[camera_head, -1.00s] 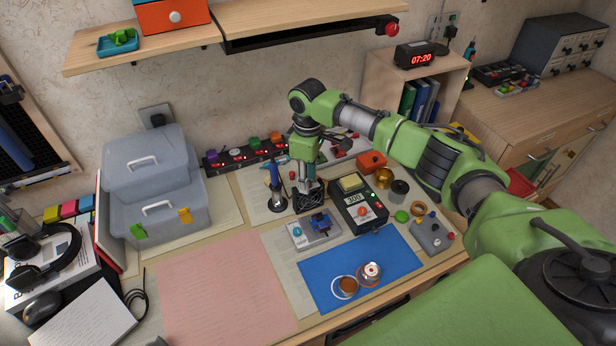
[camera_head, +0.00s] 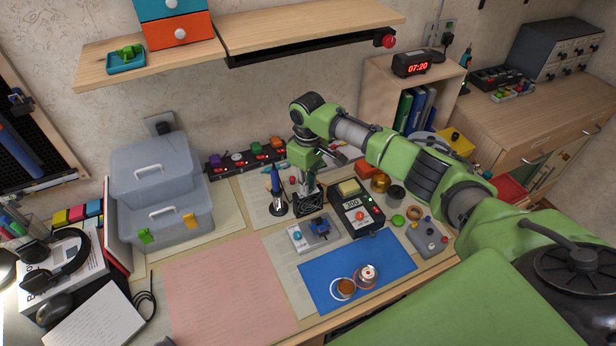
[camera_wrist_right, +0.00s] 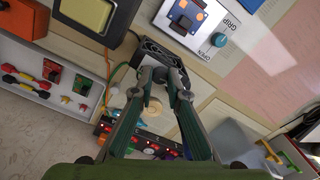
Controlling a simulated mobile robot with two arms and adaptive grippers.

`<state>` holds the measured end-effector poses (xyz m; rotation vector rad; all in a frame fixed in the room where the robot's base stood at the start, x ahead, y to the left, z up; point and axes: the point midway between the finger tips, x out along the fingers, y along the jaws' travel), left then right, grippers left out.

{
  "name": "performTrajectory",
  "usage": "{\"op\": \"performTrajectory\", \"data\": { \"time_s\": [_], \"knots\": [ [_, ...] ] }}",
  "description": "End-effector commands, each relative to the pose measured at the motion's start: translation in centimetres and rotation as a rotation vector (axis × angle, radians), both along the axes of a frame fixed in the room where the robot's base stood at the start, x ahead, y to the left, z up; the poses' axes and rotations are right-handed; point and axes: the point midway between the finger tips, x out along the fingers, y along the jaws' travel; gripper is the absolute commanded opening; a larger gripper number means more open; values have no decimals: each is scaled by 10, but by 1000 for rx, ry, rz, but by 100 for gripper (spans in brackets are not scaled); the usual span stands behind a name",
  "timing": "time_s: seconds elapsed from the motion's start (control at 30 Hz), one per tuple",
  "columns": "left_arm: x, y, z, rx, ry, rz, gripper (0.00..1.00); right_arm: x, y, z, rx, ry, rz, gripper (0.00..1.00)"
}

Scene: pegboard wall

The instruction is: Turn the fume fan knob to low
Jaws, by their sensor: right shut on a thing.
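The fume fan is a small black box with a grille (camera_head: 308,205) standing on the desk behind the blue-and-grey device. It also shows at the top middle of the right wrist view (camera_wrist_right: 165,58). My right gripper (camera_head: 304,186) points down at the fan from above. In the right wrist view its two fingers (camera_wrist_right: 165,78) are closed in at the fan's edge. The fan knob is hidden by the fingertips, so its setting cannot be read. My left gripper is in neither view.
A soldering iron in its stand (camera_head: 277,195) is close left of the fan. A black station with a display (camera_head: 354,210) is close right. A power strip with coloured plugs (camera_head: 247,156) lies behind. The pink mat (camera_head: 225,290) is clear.

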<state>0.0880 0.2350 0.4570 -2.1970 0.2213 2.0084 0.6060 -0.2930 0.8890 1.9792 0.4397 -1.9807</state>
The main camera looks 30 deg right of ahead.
Motion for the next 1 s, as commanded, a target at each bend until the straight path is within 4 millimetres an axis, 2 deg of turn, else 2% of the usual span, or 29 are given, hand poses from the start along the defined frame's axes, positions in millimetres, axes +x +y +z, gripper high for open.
{"op": "performTrajectory", "data": {
  "time_s": [0.03, 0.4, 0.7, 1.0],
  "knots": [
    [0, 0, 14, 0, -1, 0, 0, -1, 1, 6, 3, 4, -45, 0],
    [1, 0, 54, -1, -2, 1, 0, -1, 1, 4, 2, 3, -393, 0],
    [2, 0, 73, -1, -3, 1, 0, 0, 1, 3, 1, 2, -614, 0],
    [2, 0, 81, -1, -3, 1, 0, 0, 0, 1, 1, 0, -731, 0]
  ]
}}
